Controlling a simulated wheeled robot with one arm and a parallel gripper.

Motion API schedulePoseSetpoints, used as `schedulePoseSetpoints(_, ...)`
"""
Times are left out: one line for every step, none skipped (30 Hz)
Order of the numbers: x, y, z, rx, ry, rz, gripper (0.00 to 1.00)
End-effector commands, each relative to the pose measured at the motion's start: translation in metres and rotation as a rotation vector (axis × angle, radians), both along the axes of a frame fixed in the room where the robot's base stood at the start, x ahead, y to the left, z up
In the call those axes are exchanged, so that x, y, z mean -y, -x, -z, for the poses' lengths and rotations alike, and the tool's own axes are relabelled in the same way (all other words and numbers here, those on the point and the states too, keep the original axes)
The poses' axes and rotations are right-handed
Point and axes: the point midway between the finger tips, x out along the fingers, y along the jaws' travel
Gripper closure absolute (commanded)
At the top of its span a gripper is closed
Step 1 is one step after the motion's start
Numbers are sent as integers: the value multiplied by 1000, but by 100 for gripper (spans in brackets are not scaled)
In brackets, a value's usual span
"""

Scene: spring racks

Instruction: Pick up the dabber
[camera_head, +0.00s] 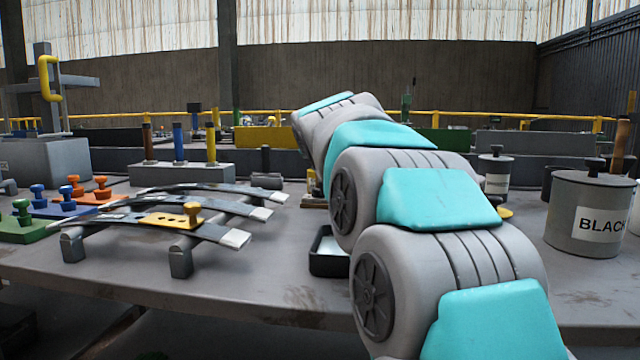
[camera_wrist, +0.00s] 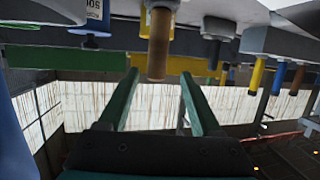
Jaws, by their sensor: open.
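My gripper (camera_wrist: 160,74) shows in the wrist view as two green fingers, open and apart. In the head view my arm hides the gripper, and I cannot make out this handle there.
A pot marked BLACK (camera_head: 588,215) stands at the right. Curved spring leaves on a rack (camera_head: 180,262) lie left of my arm. Behind them a grey block (camera_head: 182,173) holds brown, blue and yellow handles. A small black tray (camera_head: 328,262) sits beside my arm. A labelled pot (camera_wrist: 97,14) is near the handle.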

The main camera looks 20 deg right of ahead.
Motion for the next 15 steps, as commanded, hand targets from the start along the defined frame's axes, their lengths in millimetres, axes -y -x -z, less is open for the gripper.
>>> schedulePoseSetpoints(2,-5,2,-1,0,0,34)
schedulePoseSetpoints(3,-7,3,-2,0,0,34)
schedulePoseSetpoints(4,-10,4,-2,0,1,34)
schedulePoseSetpoints(5,-11,5,-2,0,1,34)
schedulePoseSetpoints(5,-12,5,-3,0,1,34)
schedulePoseSetpoints(6,-14,6,-3,0,1,34)
schedulePoseSetpoints(7,-15,7,-4,0,1,34)
schedulePoseSetpoints(8,-17,8,-4,0,1,34)
schedulePoseSetpoints(10,-21,10,-6,-1,0,34)
schedulePoseSetpoints(12,-24,12,-6,-2,0,34)
schedulePoseSetpoints(14,-27,13,-6,-3,0,34)
schedulePoseSetpoints(17,-31,15,-6,-3,0,34)
schedulePoseSetpoints(19,-35,16,-6,-3,0,34)
schedulePoseSetpoints(21,-38,17,-6,-2,0,34)
schedulePoseSetpoints(22,-43,18,-4,-2,-1,34)
